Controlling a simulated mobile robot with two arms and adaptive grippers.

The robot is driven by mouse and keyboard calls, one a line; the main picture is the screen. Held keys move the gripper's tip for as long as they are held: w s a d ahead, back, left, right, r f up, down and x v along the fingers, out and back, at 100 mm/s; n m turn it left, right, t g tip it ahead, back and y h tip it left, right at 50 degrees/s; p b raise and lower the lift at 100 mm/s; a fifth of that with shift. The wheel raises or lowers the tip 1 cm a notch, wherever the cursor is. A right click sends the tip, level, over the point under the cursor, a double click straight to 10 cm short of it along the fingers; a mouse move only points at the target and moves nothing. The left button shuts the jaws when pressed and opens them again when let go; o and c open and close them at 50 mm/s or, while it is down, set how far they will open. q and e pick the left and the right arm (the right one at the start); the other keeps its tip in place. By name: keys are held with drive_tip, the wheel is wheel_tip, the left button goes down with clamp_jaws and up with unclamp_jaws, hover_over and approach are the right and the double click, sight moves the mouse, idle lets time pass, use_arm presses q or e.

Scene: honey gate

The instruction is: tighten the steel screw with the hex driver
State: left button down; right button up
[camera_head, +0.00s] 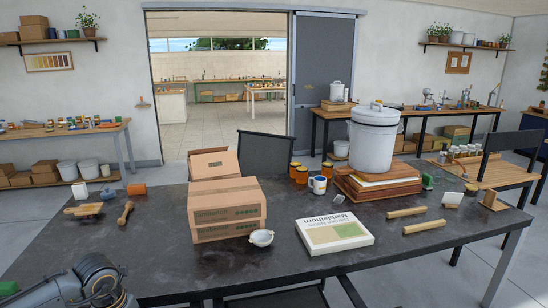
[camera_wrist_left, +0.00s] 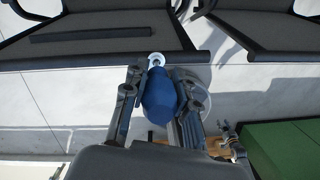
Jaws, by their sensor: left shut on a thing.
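In the left wrist view my left gripper (camera_wrist_left: 157,88) is shut on a blue faceted handle (camera_wrist_left: 158,98), which looks like the hex driver. A small pale round piece (camera_wrist_left: 156,60) shows at the handle's far end; I cannot tell whether it belongs to it. No driver shaft can be made out. In the head view part of my left arm shows at the lower left, and its fingertips are not visible there. I cannot make out the steel screw in either view. My right gripper is in neither view.
The dark table (camera_head: 285,200) holds cardboard boxes (camera_head: 226,208), a white bowl (camera_head: 261,238), a book (camera_head: 334,232), a wooden mallet (camera_head: 126,213) and a large white pot (camera_head: 373,145) on a stack. Its left front is mostly clear. A green block (camera_wrist_left: 285,150) shows in the wrist view.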

use_arm(q)
drive_tip(key=shift+r, duration=0.5)
drive_tip(key=shift+r+p, duration=0.95)
drive_tip(key=shift+r, duration=0.3)
drive_tip(key=shift+r+p, duration=2.25)
drive_tip(key=shift+r, duration=1.9)
